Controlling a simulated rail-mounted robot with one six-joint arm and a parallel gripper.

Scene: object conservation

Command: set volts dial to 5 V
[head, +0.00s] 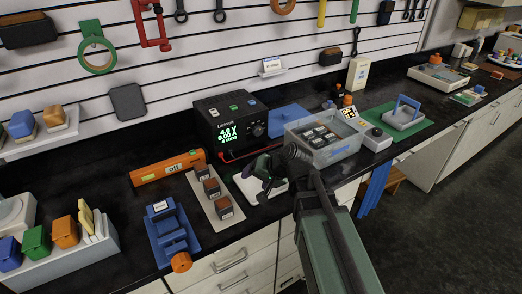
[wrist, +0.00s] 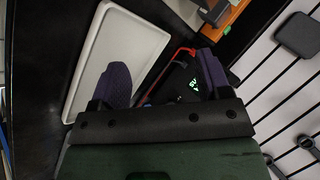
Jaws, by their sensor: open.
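The black power supply (head: 231,122) stands at the back of the counter in the head view, with a lit green display (head: 228,133) that seems to read about 4.8 V. Its dark dial (head: 258,130) is right of the display on the front face. My gripper (head: 262,178) is in front of and below the supply, over the white tray, apart from the dial. In the wrist view my gripper (wrist: 165,85) shows two purple fingers spread wide with nothing held. The display (wrist: 194,84) is partly visible there beside the right finger; the dial is hidden.
The white tray (wrist: 120,55) lies below my gripper. A clear bin (head: 340,152) with dark blocks stands close on the right. A blue vise (head: 165,235), an orange bar marked "off" (head: 150,174) and a strip of dark blocks (head: 199,190) lie left. Red leads lie before the supply.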

